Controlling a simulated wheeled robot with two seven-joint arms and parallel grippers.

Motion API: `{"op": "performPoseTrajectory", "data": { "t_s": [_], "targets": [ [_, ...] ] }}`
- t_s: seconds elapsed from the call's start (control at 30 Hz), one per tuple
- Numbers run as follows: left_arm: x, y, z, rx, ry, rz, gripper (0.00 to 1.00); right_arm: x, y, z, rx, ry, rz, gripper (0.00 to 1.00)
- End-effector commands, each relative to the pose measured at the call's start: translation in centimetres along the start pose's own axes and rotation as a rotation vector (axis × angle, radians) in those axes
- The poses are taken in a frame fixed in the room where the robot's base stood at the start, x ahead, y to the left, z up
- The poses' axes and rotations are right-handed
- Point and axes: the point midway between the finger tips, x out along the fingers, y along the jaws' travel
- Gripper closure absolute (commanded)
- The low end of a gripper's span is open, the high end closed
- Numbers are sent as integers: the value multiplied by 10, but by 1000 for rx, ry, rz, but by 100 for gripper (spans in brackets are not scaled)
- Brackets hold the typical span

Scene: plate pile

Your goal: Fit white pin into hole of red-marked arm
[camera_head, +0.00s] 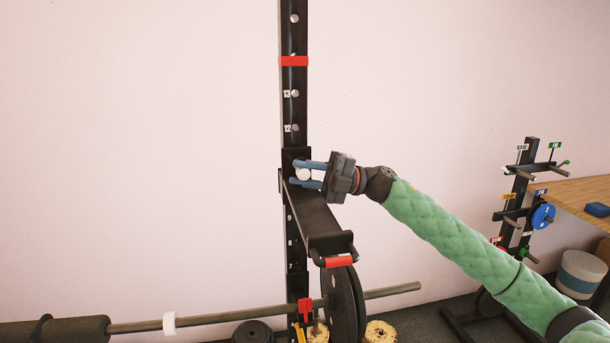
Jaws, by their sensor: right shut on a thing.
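A black arm (318,222) with a red mark (339,261) near its front end sticks out from a black upright post (294,107) with numbered holes. My right gripper (305,174) is at the arm's rear end by the post. Its two blue-grey fingers point left and are shut on the white pin (304,175). The pin's round white end shows between the fingers. The hole at the arm's rear is hidden behind the pin and fingers, so I cannot tell how deep the pin sits. My left gripper is out of view.
A barbell (240,313) with black plates (343,300) crosses low in front of the post. A red band (294,61) marks the post higher up. A plate rack (525,190) and wooden table (582,197) stand at the right. The wall area left of the post is clear.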

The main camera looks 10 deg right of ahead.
Motion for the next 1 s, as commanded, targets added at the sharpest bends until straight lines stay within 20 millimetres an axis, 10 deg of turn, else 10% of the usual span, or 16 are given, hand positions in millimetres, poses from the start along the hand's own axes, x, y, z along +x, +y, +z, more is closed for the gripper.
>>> {"op": "performPoseTrajectory", "data": {
  "t_s": [1.0],
  "targets": [
    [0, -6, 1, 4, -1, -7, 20, 0, 0, 21, 0, 0, 0, 100]
  ]
}}
